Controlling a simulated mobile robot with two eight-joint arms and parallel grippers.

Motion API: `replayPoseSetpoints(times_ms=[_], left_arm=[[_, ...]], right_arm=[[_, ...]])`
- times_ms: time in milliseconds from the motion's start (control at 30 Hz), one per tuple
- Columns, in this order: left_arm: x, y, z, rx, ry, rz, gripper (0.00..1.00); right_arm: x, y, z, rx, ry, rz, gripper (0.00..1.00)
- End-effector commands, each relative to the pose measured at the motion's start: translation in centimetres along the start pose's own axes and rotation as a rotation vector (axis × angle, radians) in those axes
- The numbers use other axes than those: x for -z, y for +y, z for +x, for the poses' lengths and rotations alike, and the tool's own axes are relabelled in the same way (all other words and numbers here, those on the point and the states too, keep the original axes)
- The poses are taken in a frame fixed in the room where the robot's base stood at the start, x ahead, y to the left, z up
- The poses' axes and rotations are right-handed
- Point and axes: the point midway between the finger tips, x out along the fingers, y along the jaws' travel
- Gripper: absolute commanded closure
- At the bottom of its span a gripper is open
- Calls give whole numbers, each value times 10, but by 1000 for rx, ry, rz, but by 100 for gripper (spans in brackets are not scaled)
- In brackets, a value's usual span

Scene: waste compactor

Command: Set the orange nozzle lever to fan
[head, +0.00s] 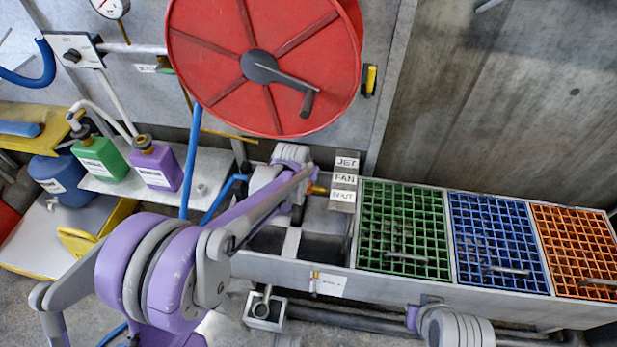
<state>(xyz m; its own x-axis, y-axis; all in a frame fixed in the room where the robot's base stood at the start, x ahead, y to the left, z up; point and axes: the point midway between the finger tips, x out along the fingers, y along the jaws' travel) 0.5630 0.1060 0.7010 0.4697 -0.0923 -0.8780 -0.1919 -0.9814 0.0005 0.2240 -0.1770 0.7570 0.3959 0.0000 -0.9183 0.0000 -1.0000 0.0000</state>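A grey label plate (344,181) reads JET, FAN and SHUT from top to bottom. A small brass-orange piece (319,189) shows just left of the plate, level with the lower labels. It seems to be part of the nozzle, but I cannot make out the lever or its setting. My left arm reaches in from the lower left, and its wrist and gripper end (298,192) are beside this piece. The wrist hides much of the nozzle area. I cannot see the fingertips clearly, or whether they touch anything. Only a link of my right arm shows at the bottom right; its gripper is out of view.
A red hose reel (265,62) with a crank hangs above. Green (405,230), blue (497,242) and orange (577,252) grates cover the trough to the right. A green jug (100,158) and a purple jug (156,165) stand on a shelf at left. Blue hose runs near my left arm.

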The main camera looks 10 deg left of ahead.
Motion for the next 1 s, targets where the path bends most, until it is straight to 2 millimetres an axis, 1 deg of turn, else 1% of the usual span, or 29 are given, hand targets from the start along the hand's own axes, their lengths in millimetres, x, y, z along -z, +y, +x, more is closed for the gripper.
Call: replayPoseSetpoints(times_ms=[433, 467, 600, 633, 900, 1000], left_arm=[[1, 0, 1, -2, -9, -2, 100], [1, 0, 1, -2, -9, -1, 78], [1, 0, 1, -2, -9, -1, 53], [1, 0, 1, -2, -9, -1, 52], [1, 0, 0, -2, -9, -1, 52], [1, 0, -6, -1, -9, -1, 52]], right_arm=[[0, 0, 0, 0, 0, 0, 100], [0, 0, 0, 0, 0, 0, 100], [0, 0, 0, 0, 0, 0, 100], [0, 0, 0, 0, 0, 0, 100], [0, 0, -1, 0, 0, 0, 100], [1, 0, -2, 0, 1, 0, 100]])
